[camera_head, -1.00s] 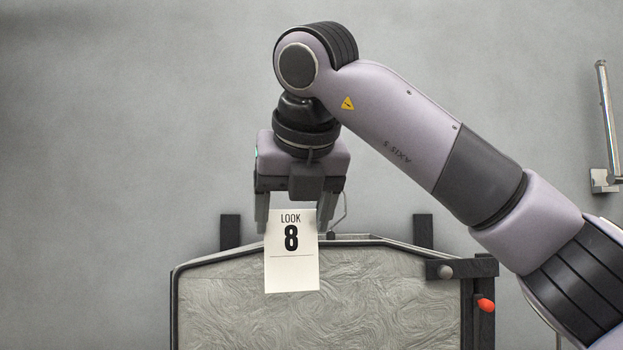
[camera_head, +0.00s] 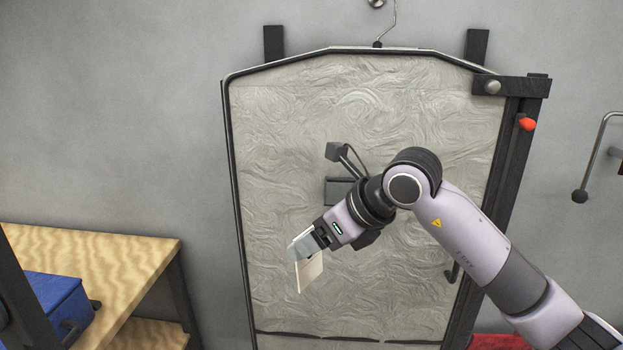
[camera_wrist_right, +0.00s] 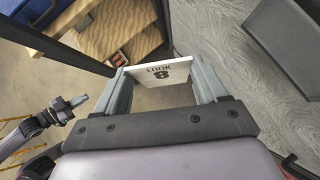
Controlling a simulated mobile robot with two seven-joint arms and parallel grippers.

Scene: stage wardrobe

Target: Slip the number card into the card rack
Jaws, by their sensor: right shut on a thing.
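My right gripper (camera_head: 303,248) is shut on the white number card (camera_head: 310,273), low in front of the pale garment bag. The card hangs tilted below the fingers in the head view. In the right wrist view the card (camera_wrist_right: 158,70) spans between both fingers, its "LOOK 8" print facing the camera. A dark grey plate (camera_head: 338,191) shows against the bag, partly hidden behind my right wrist; I cannot tell whether it is the card rack. My left gripper (camera_wrist_right: 68,106) shows small at the left of the right wrist view; its jaw state is unclear.
The garment bag (camera_head: 290,130) hangs in a dark frame with a red knob (camera_head: 526,124). A wooden table (camera_head: 110,262) with a blue box (camera_head: 55,303) stands at the left. A bent metal rail (camera_head: 597,150) is on the right. Bare wall lies above the table.

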